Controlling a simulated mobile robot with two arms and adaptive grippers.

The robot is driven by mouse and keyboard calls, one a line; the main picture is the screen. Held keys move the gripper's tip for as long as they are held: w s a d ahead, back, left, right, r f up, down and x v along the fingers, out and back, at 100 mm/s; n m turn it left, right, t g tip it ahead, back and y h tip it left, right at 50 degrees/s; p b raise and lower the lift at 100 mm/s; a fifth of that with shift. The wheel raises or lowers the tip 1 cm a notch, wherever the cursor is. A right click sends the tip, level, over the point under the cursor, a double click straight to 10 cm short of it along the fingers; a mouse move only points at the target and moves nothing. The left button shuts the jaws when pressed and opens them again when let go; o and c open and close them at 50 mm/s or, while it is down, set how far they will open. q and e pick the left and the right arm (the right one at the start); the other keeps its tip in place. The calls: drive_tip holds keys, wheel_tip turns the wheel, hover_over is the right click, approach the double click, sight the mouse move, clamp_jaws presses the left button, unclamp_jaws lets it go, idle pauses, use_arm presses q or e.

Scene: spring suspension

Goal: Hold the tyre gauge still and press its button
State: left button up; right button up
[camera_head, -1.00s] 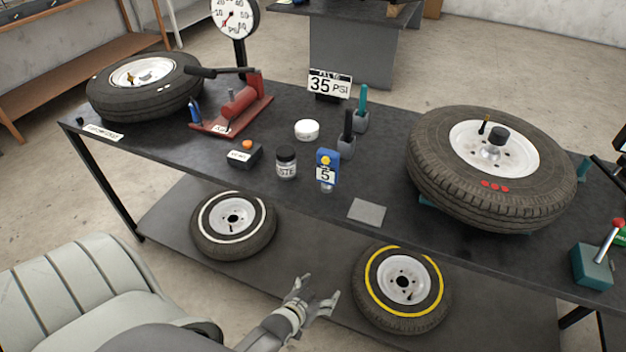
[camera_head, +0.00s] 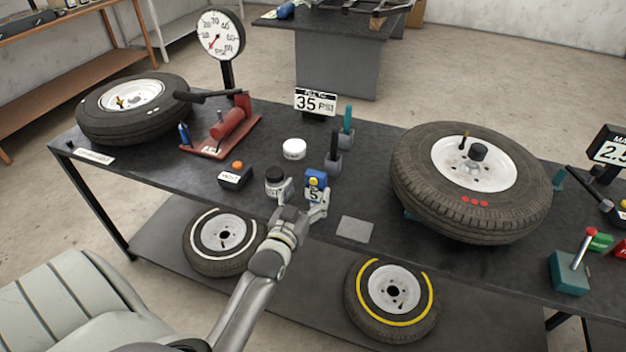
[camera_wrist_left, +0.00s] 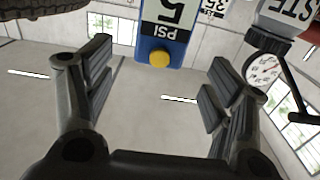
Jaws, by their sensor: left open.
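The tyre gauge (camera_head: 316,184) is a small blue upright device near the front edge of the dark workbench, with a white display reading 5. Its round yellow button shows in the left wrist view (camera_wrist_left: 160,58), where the gauge (camera_wrist_left: 147,30) appears upside down, beyond and between the fingers. My left gripper (camera_head: 304,196) is open and empty, with its fingers at the gauge's front and left side. In the left wrist view the open fingers (camera_wrist_left: 155,90) are well apart, and I see no contact with the gauge. My right gripper is not in view.
A black box with an orange button (camera_head: 235,175) is further left. A grey pad (camera_head: 355,228) lies to the right, before a large tyre (camera_head: 470,215). A 35 PSI sign (camera_head: 315,102) stands behind.

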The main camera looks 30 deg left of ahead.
sight(313, 183)
use_arm(q)
drive_tip(key=x, duration=0.6)
drive_tip(key=shift+w+p, duration=0.25)
drive_tip(key=shift+p, duration=0.15)
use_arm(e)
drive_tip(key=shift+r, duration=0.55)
use_arm(q)
drive_tip(key=c, duration=1.3)
drive_tip(key=shift+c, duration=0.2)
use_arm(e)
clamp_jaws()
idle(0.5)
